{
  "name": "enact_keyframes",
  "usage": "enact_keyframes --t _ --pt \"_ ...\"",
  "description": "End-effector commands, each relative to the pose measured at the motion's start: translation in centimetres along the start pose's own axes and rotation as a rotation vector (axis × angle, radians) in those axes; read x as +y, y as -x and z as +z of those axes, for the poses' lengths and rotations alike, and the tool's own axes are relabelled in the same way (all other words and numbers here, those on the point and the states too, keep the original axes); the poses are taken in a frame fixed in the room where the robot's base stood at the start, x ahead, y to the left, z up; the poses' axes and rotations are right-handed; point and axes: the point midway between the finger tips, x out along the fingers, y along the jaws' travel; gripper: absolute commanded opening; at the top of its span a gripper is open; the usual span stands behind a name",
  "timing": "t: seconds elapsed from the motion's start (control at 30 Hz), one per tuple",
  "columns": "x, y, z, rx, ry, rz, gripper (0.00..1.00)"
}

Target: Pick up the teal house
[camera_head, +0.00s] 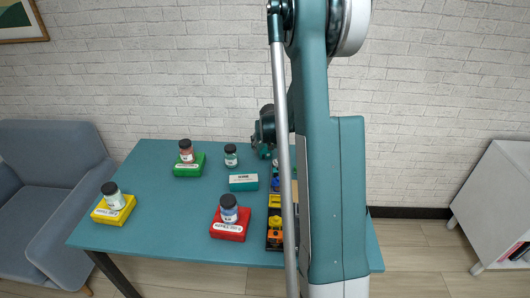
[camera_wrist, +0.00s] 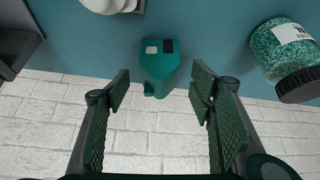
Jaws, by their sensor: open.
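The teal house (camera_wrist: 158,66) is a small dark-teal block with a white window and a dark window, near the top middle of the wrist view. It lies on the blue-teal table, near its edge. My gripper (camera_wrist: 160,88) is open, with its two dark ribbed fingers apart and nothing held between them. The house is centred between the fingers, around and beyond their tips; I cannot tell the height gap.
A jar of teal granules (camera_wrist: 277,45) lies right of the house in the wrist view. A white object (camera_wrist: 108,4) and a dark tray corner (camera_wrist: 10,58) are at upper left. In the head view, jars stand on red (camera_head: 228,232), green (camera_head: 187,170) and yellow (camera_head: 112,215) boxes.

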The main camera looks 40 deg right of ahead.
Motion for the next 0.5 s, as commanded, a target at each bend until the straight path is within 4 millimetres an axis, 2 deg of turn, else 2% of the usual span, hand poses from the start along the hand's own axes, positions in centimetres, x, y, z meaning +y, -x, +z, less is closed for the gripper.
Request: enact_keyframes --t 0.2,0.5 --pt "0.0 -2.6 0.3 0.000 0.000 0.000 0.54" --pt "0.0 -4.2 0.2 0.000 0.000 0.000 0.54"
